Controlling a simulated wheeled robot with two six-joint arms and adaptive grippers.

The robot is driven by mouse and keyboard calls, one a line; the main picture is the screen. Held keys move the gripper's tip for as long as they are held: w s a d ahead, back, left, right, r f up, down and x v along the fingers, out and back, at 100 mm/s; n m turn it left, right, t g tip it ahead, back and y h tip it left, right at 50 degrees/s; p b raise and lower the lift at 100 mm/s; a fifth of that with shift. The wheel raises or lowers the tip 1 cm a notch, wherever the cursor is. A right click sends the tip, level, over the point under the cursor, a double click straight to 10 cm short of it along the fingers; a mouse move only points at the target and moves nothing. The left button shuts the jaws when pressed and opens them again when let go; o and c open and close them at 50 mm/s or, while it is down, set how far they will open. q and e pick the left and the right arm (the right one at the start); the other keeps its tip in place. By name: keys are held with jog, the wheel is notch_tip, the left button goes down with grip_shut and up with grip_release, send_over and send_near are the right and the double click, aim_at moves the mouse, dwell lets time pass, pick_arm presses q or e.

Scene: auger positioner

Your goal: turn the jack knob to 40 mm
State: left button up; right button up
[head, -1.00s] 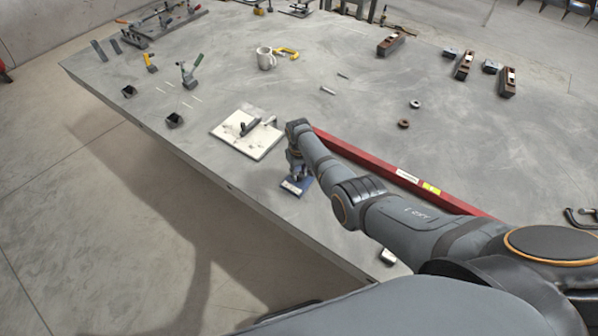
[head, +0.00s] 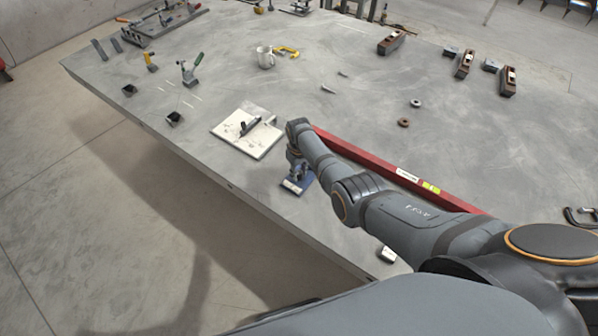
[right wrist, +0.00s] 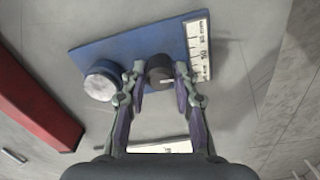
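I cannot read the scale reliably. My right gripper (right wrist: 161,74) has one finger on each side of the knob and appears shut on it. In the head view my right gripper (head: 296,176) hides the knob. My left gripper is not in view.
A long red bar (head: 385,170) lies right behind my right arm and shows in the wrist view (right wrist: 35,110). A white plate with a dark fitting (head: 262,144) lies left of the jack. The table's edge is close in front.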

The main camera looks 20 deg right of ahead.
aim_at(299, 172)
jog(key=shift+o, duration=1.4)
notch_tip(299, 172, up, 12)
jog(key=shift+f, duration=0.1)
